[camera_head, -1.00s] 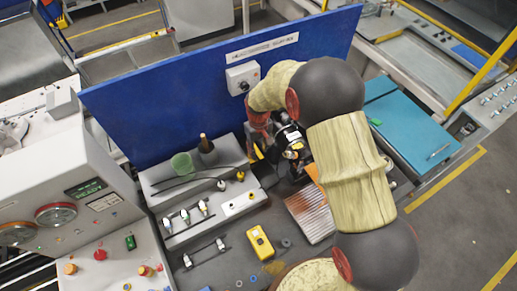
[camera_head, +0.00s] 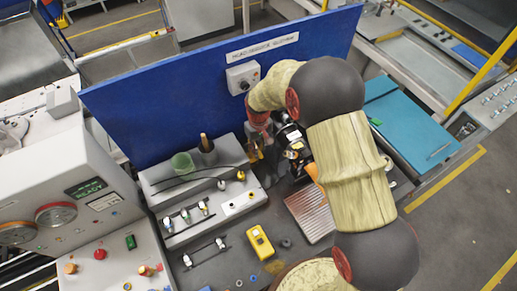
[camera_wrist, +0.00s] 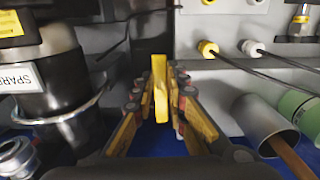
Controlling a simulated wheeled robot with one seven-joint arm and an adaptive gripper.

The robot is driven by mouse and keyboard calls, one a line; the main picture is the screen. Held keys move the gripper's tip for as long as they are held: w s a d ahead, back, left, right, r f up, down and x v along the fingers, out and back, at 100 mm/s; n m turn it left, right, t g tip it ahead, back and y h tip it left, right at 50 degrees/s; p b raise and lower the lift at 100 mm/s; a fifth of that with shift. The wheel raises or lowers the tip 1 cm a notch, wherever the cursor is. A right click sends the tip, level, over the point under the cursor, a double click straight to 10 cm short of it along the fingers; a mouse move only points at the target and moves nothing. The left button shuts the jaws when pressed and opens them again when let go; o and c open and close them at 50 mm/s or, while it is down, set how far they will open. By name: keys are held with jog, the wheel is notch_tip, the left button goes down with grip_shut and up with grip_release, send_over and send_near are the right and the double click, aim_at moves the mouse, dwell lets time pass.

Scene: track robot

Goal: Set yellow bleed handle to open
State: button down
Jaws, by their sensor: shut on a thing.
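The yellow bleed handle (camera_wrist: 161,72) is a narrow upright yellow bar in the middle of the wrist view. My gripper (camera_wrist: 161,95) has its yellow-padded fingers on both sides of the bar and is shut on it. In the head view my gripper (camera_head: 256,149) points down at the right end of the grey stepped block, close to the blue panel. The handle cannot be made out clearly there, and its mount is hidden by my arm and fingers.
A black cylindrical part with a white label (camera_wrist: 22,76) stands close left of my fingers in the wrist view. On the right are a green cup (camera_wrist: 296,106) and a grey tube (camera_wrist: 262,122). The blue panel (camera_head: 180,105) rises behind. A yellow meter (camera_head: 260,242) lies on the bench.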

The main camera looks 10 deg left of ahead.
jog(key=shift+a, duration=0.1)
dwell(0.4)
jog(key=a+m+b, duration=0.1)
jog(key=m, duration=0.2)
jog(key=s+a+m+b, duration=0.1)
jog(key=a+m, duration=0.1)
jog(key=a+m+b, duration=0.1)
jog(key=m, duration=0.2)
jog(key=shift+s+a+m+b, duration=0.15)
jog(key=shift+a+m+b, duration=0.15)
jog(key=shift+a, duration=0.1)
jog(key=a+m, duration=0.1)
jog(key=m, duration=0.1)
jog(key=a+m+b, duration=0.1)
jog(key=m, duration=0.1)
jog(key=shift+w+a, duration=0.35)
jog(key=shift+w, duration=0.05)
jog(key=shift+w+a+m+b, duration=0.15)
jog(key=shift+w+a+m, duration=0.15)
jog(key=shift+m, duration=0.45)
jog(key=shift+w+a+m+b, duration=0.2)
jog(key=shift+a+m, duration=0.1)
jog(key=shift+m, duration=0.4)
jog(key=shift+w+a+m+b, duration=0.1)
jog(key=shift+w+a+m, duration=0.2)
jog(key=shift+m, duration=0.45)
jog(key=c, duration=1.8)
grip_release()
jog(key=shift+o, duration=0.2)
